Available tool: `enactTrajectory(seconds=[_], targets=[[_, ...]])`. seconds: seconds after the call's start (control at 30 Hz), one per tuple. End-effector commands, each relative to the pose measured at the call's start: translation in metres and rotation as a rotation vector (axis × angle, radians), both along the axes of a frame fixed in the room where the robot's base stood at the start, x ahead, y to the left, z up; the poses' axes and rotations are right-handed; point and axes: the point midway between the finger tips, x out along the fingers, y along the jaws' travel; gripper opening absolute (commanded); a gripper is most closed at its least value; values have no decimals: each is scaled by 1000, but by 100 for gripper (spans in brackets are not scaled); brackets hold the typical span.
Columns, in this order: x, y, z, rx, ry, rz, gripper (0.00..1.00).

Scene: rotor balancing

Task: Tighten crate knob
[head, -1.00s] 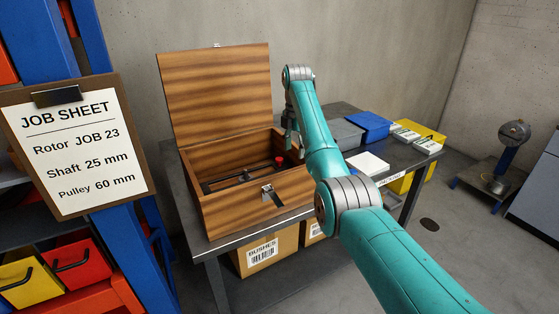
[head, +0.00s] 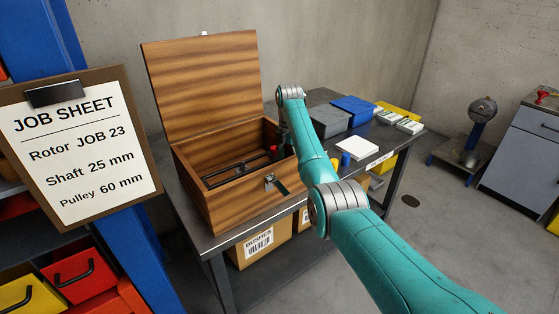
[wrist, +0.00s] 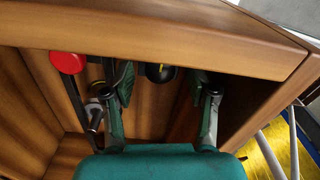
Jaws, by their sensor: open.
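The open wooden crate (head: 238,200) stands on the metal table with its lid raised. Dark bars lie inside it. In the wrist view its wooden wall (wrist: 160,35) crosses the top. A round red knob (wrist: 67,62) is inside the crate, left of my gripper (wrist: 160,82). My gripper is open, its two fingers spread, with nothing held. A black round part with a yellow mark (wrist: 160,72) shows between the fingers, apart from them as far as I can tell. In the head view my gripper (head: 282,140) is at the crate's right side, partly hidden.
Cardboard boxes (head: 258,250) sit below. A job sheet (head: 75,145) hangs at the left.

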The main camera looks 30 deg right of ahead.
Motion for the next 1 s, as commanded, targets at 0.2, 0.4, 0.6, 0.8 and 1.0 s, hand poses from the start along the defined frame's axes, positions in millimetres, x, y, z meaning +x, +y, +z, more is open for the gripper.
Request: enactTrajectory(seconds=[0.2,0.4,0.6,0.8,1.0], targets=[[-2,-5,-5,-1,-1,-1,58],[-2,-4,-5,0,0,0,50],[-2,-4,-5,0,0,0,0],[-2,-4,-5,0,-1,-5,0],[-2,-4,-5,0,-1,-54,0]])
